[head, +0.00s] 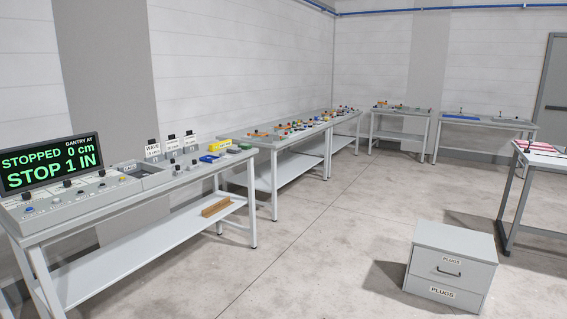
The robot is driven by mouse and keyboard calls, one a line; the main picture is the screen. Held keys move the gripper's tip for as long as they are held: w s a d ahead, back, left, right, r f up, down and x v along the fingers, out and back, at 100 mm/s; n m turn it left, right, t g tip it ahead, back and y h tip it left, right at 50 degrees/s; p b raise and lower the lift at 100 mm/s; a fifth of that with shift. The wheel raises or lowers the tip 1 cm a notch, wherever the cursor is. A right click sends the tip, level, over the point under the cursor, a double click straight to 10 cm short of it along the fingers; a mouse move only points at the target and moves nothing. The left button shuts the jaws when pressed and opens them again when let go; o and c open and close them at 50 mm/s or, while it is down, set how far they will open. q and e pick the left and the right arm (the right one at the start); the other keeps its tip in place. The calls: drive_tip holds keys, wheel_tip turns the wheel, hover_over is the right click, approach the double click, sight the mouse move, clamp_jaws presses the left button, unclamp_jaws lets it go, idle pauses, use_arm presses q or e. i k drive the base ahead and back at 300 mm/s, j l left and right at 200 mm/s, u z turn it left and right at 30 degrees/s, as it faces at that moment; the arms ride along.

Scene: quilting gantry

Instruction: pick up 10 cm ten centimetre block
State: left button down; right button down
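No block can be read as the ten centimetre one in the head view. Small coloured pieces lie at the right end of the nearest bench: a blue piece (209,158), a yellow piece (232,150) and a green piece (246,146). Any marking on them is too small to read. A brown wooden piece (216,207) lies on that bench's lower shelf. Neither of my grippers is in view.
The near bench (150,240) carries a control panel and a display (50,163) reading "STOPPED 0 cm, STOP 1 IN". More benches (290,150) with small parts run along the wall. A grey "PLUGS" cabinet (425,262) stands at right. The middle floor is clear.

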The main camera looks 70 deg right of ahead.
sight(196, 165)
drive_tip(key=l+z, duration=0.1)
drive_tip(key=z, duration=1.7)
